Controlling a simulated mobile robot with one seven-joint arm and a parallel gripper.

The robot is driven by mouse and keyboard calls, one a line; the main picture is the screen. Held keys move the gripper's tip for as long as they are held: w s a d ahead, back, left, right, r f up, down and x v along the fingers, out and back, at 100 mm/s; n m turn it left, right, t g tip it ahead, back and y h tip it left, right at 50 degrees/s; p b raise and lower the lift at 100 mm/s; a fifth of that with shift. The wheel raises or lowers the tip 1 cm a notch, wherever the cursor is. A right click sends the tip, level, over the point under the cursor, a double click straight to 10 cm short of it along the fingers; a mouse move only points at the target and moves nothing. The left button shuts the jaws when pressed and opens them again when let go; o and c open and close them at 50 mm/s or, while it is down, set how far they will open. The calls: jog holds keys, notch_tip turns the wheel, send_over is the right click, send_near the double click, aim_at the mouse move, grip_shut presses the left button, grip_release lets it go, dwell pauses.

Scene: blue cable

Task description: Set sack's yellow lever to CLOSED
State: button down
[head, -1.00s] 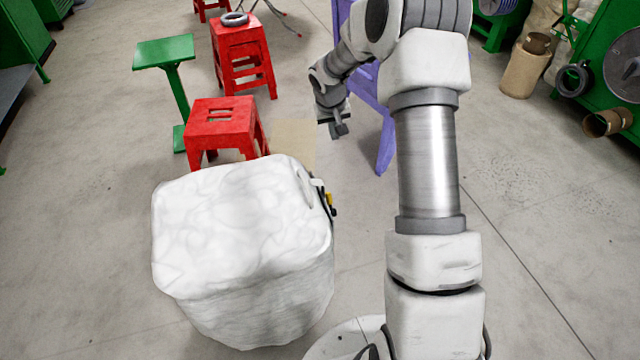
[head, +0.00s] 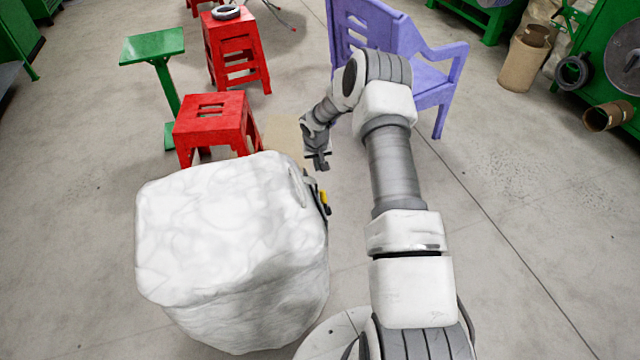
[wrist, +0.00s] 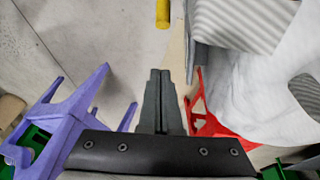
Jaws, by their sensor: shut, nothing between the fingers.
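The white sack (head: 235,250) stands on the floor at the lower left of the head view. A small yellow lever (head: 324,196) sticks out from dark fittings on its right side; its marking is too small to read. In the wrist view the yellow lever (wrist: 163,14) shows at the top middle, and the white sack (wrist: 270,85) fills the right side. My gripper (head: 320,163) is just beyond the lever in the head view, apart from it. In the wrist view my gripper (wrist: 160,75) has its fingers together, empty, with the tips below the lever in the picture.
A red stool (head: 215,128) stands just behind the sack, with another red stool (head: 237,50) and a green stand (head: 155,47) farther back. A purple chair (head: 432,85) stands behind my arm. The floor right of my arm is open.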

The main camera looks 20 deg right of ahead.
jog(key=b+x, duration=0.3)
jog(key=x, duration=0.7)
jog(key=shift+s+a+r, duration=0.1)
jog(key=shift+s+r, duration=0.15)
jog(key=shift+s, duration=0.35)
jog(key=shift+s+a+r, duration=0.15)
jog(key=shift+s+r, duration=0.1)
jog(key=shift+s, duration=0.35)
jog(key=shift+s+a+r, duration=0.1)
jog(key=shift+s+r, duration=0.15)
jog(key=shift+s, duration=0.35)
